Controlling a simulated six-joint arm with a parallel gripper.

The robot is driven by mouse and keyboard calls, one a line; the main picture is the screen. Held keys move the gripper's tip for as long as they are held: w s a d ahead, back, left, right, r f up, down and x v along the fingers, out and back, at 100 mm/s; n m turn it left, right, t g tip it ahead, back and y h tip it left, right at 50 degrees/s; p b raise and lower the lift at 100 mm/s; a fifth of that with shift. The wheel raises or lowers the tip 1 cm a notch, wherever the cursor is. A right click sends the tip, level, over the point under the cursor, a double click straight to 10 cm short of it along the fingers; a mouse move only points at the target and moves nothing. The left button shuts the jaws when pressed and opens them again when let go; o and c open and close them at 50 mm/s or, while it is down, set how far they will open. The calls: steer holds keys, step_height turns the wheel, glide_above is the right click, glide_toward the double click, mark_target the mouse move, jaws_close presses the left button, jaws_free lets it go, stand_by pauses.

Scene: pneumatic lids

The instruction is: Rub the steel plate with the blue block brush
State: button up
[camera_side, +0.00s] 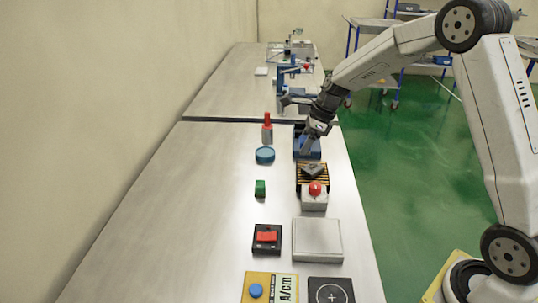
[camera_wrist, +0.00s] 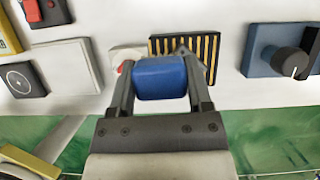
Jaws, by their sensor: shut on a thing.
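My gripper (camera_wrist: 160,85) is shut on the blue block brush (camera_wrist: 161,78), which sits between its two fingers in the wrist view. In the side view my gripper (camera_side: 305,148) is over the right part of the table, near a blue box; I cannot clearly make out the brush there. The steel plate appears to be the pale grey square slab (camera_side: 318,240) lying flat near the front right of the table. It also shows in the wrist view (camera_wrist: 67,70), left of the brush and apart from it. Its top looks bare.
A black-and-yellow striped board (camera_side: 312,186) and a red push button (camera_side: 315,188) stand between my gripper and the plate. A red rocker switch (camera_side: 267,237) is left of the plate. A blue knob box (camera_wrist: 264,52) is right of the brush. The table's left side is clear.

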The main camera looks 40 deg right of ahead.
glide_above(316, 163)
steer(key=d, duration=0.1)
steer(key=shift+s, duration=0.4)
steer(key=shift+f, duration=0.1)
steer(key=shift+f, duration=3.8)
steer(key=shift+a+f, duration=0.1)
steer(key=shift+a, duration=0.3)
steer(key=shift+c, duration=0.6)
steer(key=shift+a, duration=2.7)
steer(key=shift+d+f, duration=0.1)
steer(key=shift+d, duration=3)
step_height(316, 163, up, 8)
steer(key=shift+a, duration=0.1)
